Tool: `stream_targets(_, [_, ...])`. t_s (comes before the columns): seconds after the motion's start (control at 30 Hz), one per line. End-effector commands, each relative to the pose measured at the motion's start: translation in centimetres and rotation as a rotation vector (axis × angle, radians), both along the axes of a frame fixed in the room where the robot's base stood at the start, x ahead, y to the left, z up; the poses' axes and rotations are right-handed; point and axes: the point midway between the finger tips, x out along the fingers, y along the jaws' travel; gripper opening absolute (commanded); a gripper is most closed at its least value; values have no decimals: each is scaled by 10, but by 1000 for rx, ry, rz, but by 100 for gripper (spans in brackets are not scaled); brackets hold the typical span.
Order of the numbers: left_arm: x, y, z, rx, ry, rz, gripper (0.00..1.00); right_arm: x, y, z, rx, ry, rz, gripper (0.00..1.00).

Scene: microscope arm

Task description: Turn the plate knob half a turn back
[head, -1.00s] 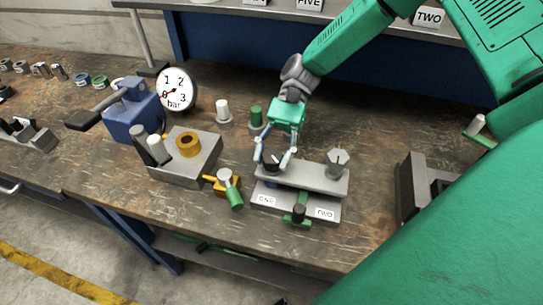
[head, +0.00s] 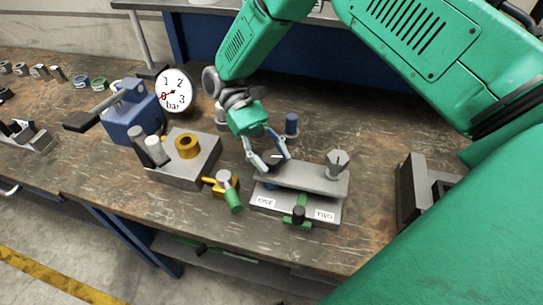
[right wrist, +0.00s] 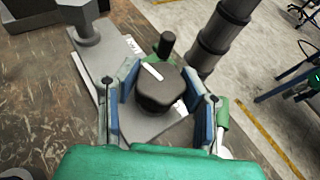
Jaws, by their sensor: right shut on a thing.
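The plate knob (head: 273,157) is dark and stands at the left end of a grey raised plate (head: 302,178). In the right wrist view the knob (right wrist: 157,88) shows its dark faceted top with a white line across its edge. My right gripper (head: 271,162) is shut on the knob, one finger on each side, and partly hides it in the head view. The plate lies over a base with two white labels, the right one reading TWO. A grey star-shaped knob (head: 337,163) stands at the plate's right end. My left gripper is not in view.
A green clamp with a black knob (head: 298,214) sits at the base's front. A brass piece with a white-and-green handle (head: 230,191) stands to the left, near a grey block (head: 190,173). A dark vice-like block (head: 415,185) is at the right.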

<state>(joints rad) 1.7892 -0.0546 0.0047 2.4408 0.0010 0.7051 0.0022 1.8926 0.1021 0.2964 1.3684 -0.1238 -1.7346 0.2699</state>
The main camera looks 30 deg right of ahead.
Motion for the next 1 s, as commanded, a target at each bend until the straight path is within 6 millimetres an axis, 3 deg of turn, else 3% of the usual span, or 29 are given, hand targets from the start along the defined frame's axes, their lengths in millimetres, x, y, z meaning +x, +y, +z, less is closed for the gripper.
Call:
stream_targets(0.6, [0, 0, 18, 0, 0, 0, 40, 0, 2, -1, 0, -6, 565, 7])
stream_targets(1.0, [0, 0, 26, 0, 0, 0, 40, 0, 2, -1, 2, -4, 768, 7])
